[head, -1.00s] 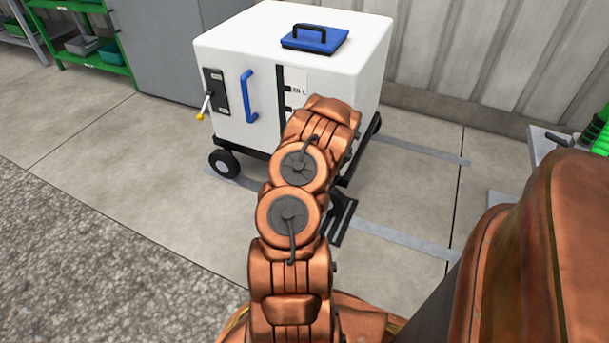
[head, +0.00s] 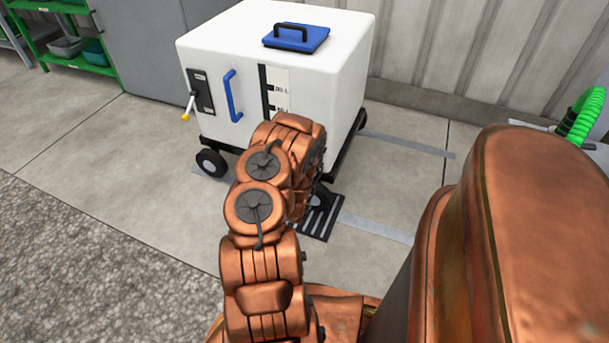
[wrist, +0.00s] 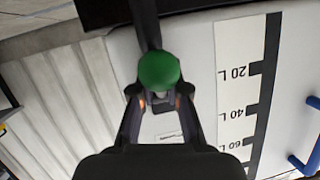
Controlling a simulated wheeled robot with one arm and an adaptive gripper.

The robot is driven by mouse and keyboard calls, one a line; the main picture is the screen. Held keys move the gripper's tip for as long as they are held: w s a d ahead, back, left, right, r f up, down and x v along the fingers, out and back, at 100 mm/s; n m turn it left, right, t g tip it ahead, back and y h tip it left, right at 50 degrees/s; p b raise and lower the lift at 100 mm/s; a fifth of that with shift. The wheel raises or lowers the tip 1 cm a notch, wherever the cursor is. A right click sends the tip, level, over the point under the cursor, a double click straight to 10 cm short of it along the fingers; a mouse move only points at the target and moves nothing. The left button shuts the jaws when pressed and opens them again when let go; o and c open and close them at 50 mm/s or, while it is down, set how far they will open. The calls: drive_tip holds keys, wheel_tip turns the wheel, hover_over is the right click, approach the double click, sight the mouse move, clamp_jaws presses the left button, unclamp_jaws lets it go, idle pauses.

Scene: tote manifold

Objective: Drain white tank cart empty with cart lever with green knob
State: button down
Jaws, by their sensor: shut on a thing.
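The white tank cart (head: 225,45) stands upright on the floor in the head view, with a blue lid on top. A dark level strip with a litre scale runs down its front, and the scale (wrist: 235,95) also shows in the wrist view, which sees the cart upside down. The green knob (wrist: 158,70) sits between the fingers of my gripper (wrist: 158,94) at the end of the dark cart lever (wrist: 146,22). My gripper is shut on the knob. In the head view my arm hides the gripper and lever. The liquid level cannot be told.
A yellow-tipped handle (head: 188,106) and a blue grab bar (head: 233,96) are on the cart's front. A dark floor grate (head: 319,218) lies by the cart's lower right. A green hose (head: 582,115) is at right. The concrete floor to the left is open.

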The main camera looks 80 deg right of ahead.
drive_tip(key=shift+s+d, duration=0.1)
drive_tip(key=shift+s, duration=0.2)
drive_tip(key=c, duration=1.4)
unclamp_jaws()
drive_tip(key=shift+f, duration=0.1)
drive_tip(key=shift+o, duration=1.2)
drive_tip(key=shift+w, duration=0.25)
drive_tip(key=v, duration=0.7)
drive_tip(key=shift+a, duration=0.3)
